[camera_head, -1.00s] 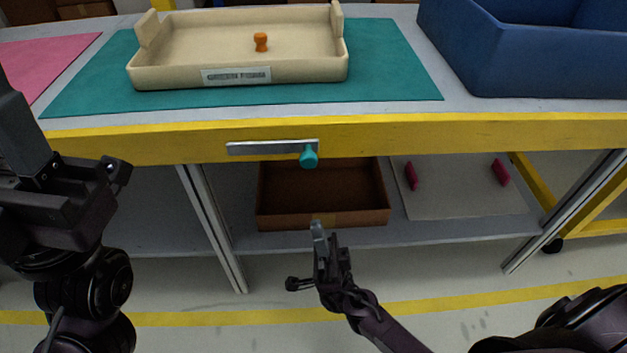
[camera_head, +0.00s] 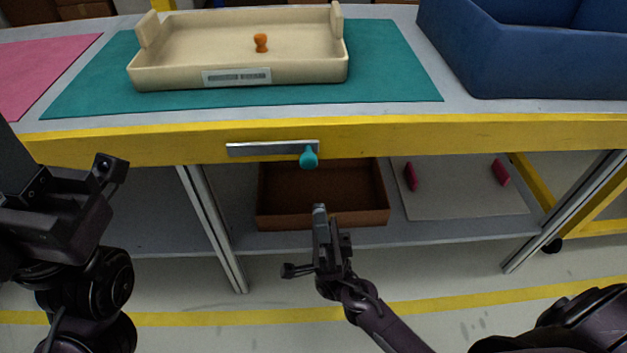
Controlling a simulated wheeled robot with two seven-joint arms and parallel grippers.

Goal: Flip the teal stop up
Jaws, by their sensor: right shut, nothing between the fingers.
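The teal stop (camera_head: 309,157) is a small rounded knob at the right end of a metal plate (camera_head: 262,149) on the yellow front edge of the table (camera_head: 480,136). It hangs downward from the plate. My right gripper (camera_head: 319,210) is shut and empty, pointing up below the stop, with a clear gap between them in the picture. My left gripper is mostly cut off at the left edge, and its fingertips do not show; its dark arm stands left of the plate.
A cream tray (camera_head: 150,77) with an orange peg (camera_head: 261,43) stands on a teal mat (camera_head: 400,80). A blue bin (camera_head: 540,70) is at the right. Below, a brown box (camera_head: 300,218) and a board with two red handles (camera_head: 455,200) lie on the lower shelf.

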